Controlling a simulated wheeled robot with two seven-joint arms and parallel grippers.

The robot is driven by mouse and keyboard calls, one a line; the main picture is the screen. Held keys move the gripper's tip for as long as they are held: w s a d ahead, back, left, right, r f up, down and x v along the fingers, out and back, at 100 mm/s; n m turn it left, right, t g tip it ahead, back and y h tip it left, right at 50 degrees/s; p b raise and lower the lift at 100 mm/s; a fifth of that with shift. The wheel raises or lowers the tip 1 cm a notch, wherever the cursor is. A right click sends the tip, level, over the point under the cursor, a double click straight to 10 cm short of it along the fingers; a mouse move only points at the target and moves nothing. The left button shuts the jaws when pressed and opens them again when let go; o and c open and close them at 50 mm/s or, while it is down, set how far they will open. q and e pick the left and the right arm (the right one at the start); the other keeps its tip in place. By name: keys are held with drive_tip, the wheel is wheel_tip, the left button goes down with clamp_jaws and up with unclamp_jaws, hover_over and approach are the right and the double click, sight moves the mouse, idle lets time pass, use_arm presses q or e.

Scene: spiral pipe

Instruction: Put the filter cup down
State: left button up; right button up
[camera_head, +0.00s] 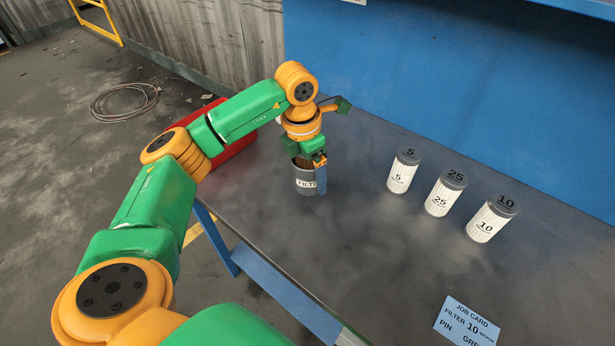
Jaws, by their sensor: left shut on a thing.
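The filter cup (305,183) is a dark grey cup with a white "FILT..." label, upright at the left part of the grey workbench (380,250). My left gripper (318,168) points down at it and is shut on it at its right side, with one finger outside the wall. The gripper hides part of the cup's rim and label. I cannot tell whether the cup's base touches the bench. My right gripper is not in view.
Three white filter cartridges with grey caps stand to the right, marked 5 (401,174), 25 (443,195) and 10 (489,221). A blue job card (466,322) reads "FILTER 10". A red box (228,150) is behind my left arm.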

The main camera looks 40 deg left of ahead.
sight(307, 182)
use_arm(q)
drive_tip(key=f+p, duration=0.1)
drive_tip(key=f, duration=0.2)
drive_tip(key=shift+w+a+f+p, duration=0.15)
drive_tip(key=shift+a+p, duration=0.2)
drive_tip(key=shift+a, duration=0.05)
drive_tip(key=shift+f, duration=0.3)
drive_tip(key=shift+f, duration=0.1)
drive_tip(key=o, duration=1.3)
